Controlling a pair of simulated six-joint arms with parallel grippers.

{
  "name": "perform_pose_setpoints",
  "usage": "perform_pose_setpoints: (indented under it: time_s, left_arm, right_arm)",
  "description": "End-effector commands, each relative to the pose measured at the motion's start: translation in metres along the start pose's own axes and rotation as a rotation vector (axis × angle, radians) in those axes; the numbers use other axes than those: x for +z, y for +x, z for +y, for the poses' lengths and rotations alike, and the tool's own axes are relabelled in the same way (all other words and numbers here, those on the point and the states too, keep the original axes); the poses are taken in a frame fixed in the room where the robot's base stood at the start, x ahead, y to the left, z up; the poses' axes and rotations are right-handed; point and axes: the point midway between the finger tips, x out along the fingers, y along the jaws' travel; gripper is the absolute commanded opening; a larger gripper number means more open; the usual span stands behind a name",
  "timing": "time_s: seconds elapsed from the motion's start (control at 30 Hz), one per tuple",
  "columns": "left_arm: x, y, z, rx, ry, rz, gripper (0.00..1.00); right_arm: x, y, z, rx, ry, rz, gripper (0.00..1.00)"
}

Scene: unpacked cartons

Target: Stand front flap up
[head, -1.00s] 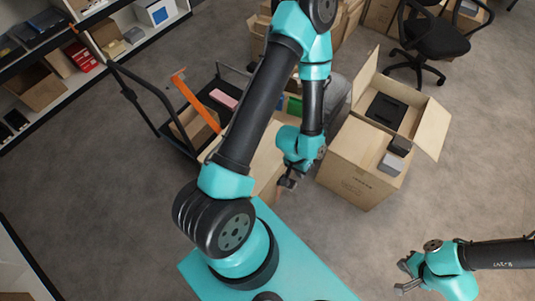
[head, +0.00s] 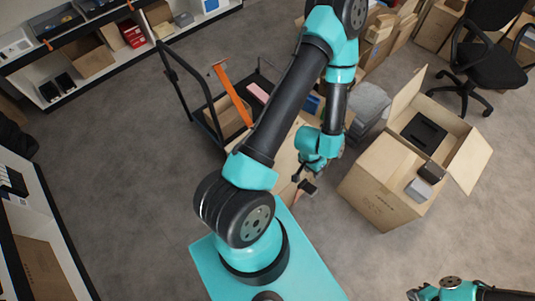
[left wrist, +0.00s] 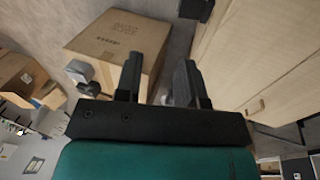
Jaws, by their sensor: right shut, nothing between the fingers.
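A tan carton (head: 283,170) stands beyond my teal base, largely hidden behind my left arm. My left gripper (head: 304,188) points down at its right side in the head view; contact cannot be told. In the left wrist view its two fingers (left wrist: 161,82) are apart with nothing seen between them. A large tan panel with a slot (left wrist: 272,75) fills that view's right side close to the fingers. Which panel is the front flap is unclear. My right gripper (head: 418,294) is shut at the bottom edge of the head view, partly cut off, away from the cartons.
An open carton (head: 375,190) with raised flaps stands to the right, with dark and grey boxes on it; it also shows in the left wrist view (left wrist: 115,40). A black trolley with an orange bar (head: 232,95) is behind left. Bare floor (head: 130,160) lies left.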

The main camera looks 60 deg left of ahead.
Motion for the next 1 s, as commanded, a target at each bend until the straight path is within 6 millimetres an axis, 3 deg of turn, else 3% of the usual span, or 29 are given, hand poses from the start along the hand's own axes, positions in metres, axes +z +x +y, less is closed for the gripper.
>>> perform_pose_setpoints:
  time_s: [0.03, 0.3, 0.6, 0.73, 1.0]
  left_arm:
    - [0.001, 0.001, -0.019, -0.021, -0.015, 0.008, 0.36]
    - [0.021, 0.003, -0.111, -0.142, -0.026, 0.013, 0.36]
    - [0.064, 0.001, -0.196, -0.252, -0.039, -0.039, 0.36]
    - [0.076, 0.0, -0.212, -0.271, -0.036, -0.057, 0.36]
    - [0.078, 0.0, -0.215, -0.275, -0.031, -0.062, 0.36]
  right_arm:
    - [0.0, 0.0, 0.0, 0.0, 0.0, 0.0, 0.0]
    - [0.0, 0.0, 0.0, 0.0, 0.0, 0.0, 0.0]
    - [0.0, 0.0, 0.0, 0.0, 0.0, 0.0, 0.0]
    - [0.0, 0.0, 0.0, 0.0, 0.0, 0.0, 0.0]
    - [0.0, 0.0, 0.0, 0.0, 0.0, 0.0, 0.0]
